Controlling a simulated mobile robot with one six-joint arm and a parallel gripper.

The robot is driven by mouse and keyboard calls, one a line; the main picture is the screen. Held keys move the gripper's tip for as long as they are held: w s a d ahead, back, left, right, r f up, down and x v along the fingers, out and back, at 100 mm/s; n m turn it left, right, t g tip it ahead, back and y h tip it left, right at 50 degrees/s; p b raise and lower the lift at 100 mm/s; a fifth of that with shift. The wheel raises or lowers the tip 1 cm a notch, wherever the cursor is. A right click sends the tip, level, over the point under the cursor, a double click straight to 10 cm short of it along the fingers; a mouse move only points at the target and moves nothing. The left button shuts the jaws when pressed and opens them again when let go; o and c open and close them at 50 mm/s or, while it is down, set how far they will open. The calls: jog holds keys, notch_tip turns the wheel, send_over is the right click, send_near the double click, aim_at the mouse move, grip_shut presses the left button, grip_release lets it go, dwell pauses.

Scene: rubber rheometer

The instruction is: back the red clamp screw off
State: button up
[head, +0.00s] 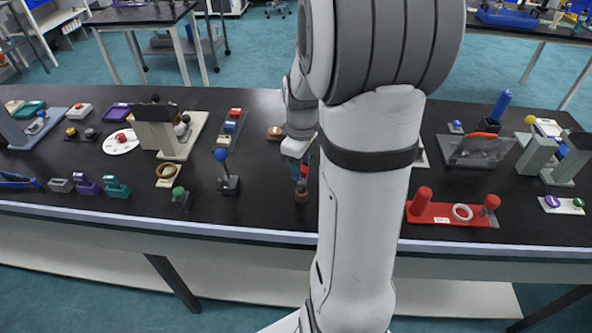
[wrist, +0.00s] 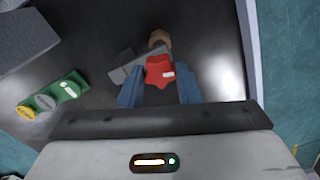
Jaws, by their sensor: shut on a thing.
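The red clamp screw (wrist: 158,72) has a star-shaped knob with a white mark. It sits between the two blue fingers of my gripper (wrist: 158,92) in the wrist view, and the gripper is shut on it. Beyond the knob is a grey clamp body (wrist: 122,69) with a brown round part (wrist: 159,39). In the head view my gripper (head: 298,165) points down at the bench, and only a sliver of the red screw (head: 305,171) shows beside it. The brown part (head: 301,196) stands just below. My arm hides the area to the right.
In the head view a blue-knobbed lever (head: 228,178) stands to the left. A red base with posts (head: 450,213) is right of my arm. The bench's front edge (head: 250,236) is close.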

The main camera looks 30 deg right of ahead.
jog(key=n, duration=0.4)
jog(key=shift+s+n, duration=0.1)
jog(key=shift+n, duration=0.2)
jog(key=o, duration=0.8)
jog(key=shift+o, duration=0.2)
